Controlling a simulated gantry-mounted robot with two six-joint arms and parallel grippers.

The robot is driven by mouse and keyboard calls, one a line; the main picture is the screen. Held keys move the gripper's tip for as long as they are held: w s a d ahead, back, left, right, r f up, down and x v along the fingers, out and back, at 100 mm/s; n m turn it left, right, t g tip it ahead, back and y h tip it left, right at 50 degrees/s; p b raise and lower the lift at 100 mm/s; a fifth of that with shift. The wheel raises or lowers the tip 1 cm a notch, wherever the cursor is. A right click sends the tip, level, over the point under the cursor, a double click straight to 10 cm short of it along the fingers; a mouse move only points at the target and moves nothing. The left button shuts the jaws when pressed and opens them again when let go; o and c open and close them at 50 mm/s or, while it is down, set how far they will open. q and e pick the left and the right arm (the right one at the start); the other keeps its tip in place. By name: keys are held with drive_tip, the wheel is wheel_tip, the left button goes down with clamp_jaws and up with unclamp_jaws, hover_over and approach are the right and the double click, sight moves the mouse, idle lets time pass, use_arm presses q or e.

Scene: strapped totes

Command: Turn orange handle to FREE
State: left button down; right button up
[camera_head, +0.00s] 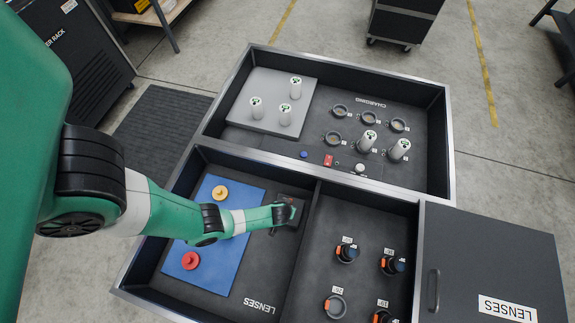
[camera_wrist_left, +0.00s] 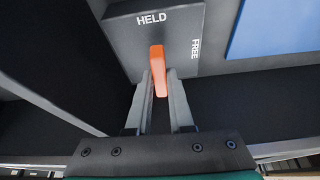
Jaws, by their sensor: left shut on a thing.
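The orange handle (camera_wrist_left: 157,68) shows in the left wrist view on a dark plate (camera_wrist_left: 190,62). The plate has HELD printed at its top and FREE at its right side. The handle's upper end points toward HELD. My left gripper (camera_wrist_left: 161,98) is shut on the orange handle, one finger on each side of it. In the head view my left gripper (camera_head: 288,212) is over the plate (camera_head: 292,191), beside the tote's middle divider, and hides the handle there. My right gripper is not in view.
A blue mat (camera_head: 228,257) with a yellow knob (camera_head: 220,192) and a red knob (camera_head: 190,260) lies left of the plate. Lenses (camera_head: 347,252) stand in the right compartment beside a LENSES lid (camera_head: 490,255). The charging tray (camera_head: 300,140) behind holds several white cylinders.

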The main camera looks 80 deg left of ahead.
use_arm(q)
drive_tip(key=m, duration=0.2)
drive_tip(key=m+t+h+p, duration=0.1)
drive_tip(key=m, duration=0.1)
drive_tip(key=shift+s+a+r+m, duration=0.1)
drive_tip(key=shift+a+m, duration=0.05)
drive_tip(key=shift+m, duration=0.15)
drive_tip(key=m+h, duration=0.1)
drive_tip(key=m, duration=0.1)
drive_tip(key=shift+m+t, duration=0.3)
drive_tip(key=shift+t, duration=0.1)
drive_tip(key=m, duration=0.1)
drive_tip(key=m+h, duration=0.1)
drive_tip(key=shift+a+f+m+b, duration=0.2)
drive_tip(key=shift+m+b, duration=0.1)
drive_tip(key=shift+m, duration=0.1)
drive_tip(key=m+h+b, duration=0.1)
drive_tip(key=m, duration=0.2)
drive_tip(key=shift+m+b, duration=0.3)
drive_tip(key=shift+b, duration=0.1)
drive_tip(key=shift+r+m+h, duration=0.1)
drive_tip(key=shift+m+h, duration=0.6)
drive_tip(key=shift+m, duration=1.1)
drive_tip(key=c, duration=0.8)
unclamp_jaws()
